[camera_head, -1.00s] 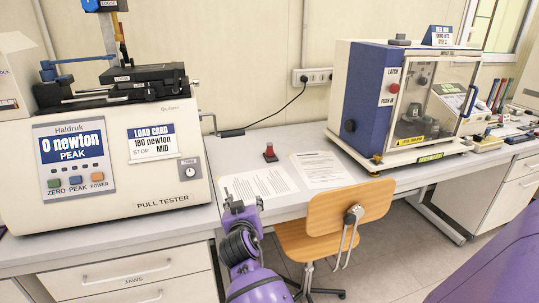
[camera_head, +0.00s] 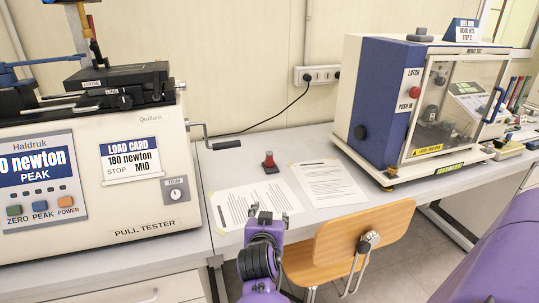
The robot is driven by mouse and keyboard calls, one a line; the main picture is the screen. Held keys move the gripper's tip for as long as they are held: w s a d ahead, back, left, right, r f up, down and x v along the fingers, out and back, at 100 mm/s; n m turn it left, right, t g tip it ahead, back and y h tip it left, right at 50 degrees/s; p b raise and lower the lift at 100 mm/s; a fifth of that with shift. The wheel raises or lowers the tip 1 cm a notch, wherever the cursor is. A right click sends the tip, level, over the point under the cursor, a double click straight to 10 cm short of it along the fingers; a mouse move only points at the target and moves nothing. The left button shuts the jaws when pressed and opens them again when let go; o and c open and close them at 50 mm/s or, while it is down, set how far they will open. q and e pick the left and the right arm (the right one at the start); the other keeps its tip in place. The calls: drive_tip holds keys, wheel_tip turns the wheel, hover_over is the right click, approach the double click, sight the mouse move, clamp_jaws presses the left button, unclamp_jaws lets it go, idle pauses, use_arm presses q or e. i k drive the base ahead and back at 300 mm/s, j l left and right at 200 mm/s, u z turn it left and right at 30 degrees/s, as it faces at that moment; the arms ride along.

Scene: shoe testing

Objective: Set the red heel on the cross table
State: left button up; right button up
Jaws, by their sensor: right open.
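The red heel (camera_head: 269,160) is small, has a dark base and stands upright on the grey bench top, just behind the printed sheets. My right gripper (camera_head: 265,215) is open and empty, in front of the heel and over the near edge of the left sheet, apart from the heel. The black stage with small labels on top of the pull tester, at the left, looks like the cross table (camera_head: 122,76). My left gripper is out of view.
The pull tester (camera_head: 120,220) fills the left, with a crank handle (camera_head: 215,146) sticking out right. Two sheets (camera_head: 328,182) lie on the bench. A wooden chair (camera_head: 352,238) stands in front. A blue and cream test cabinet (camera_head: 375,90) stands right.

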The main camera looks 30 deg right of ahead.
sight(127, 68)
drive_tip(key=i+l, duration=0.75)
drive_tip(key=i, duration=0.1)
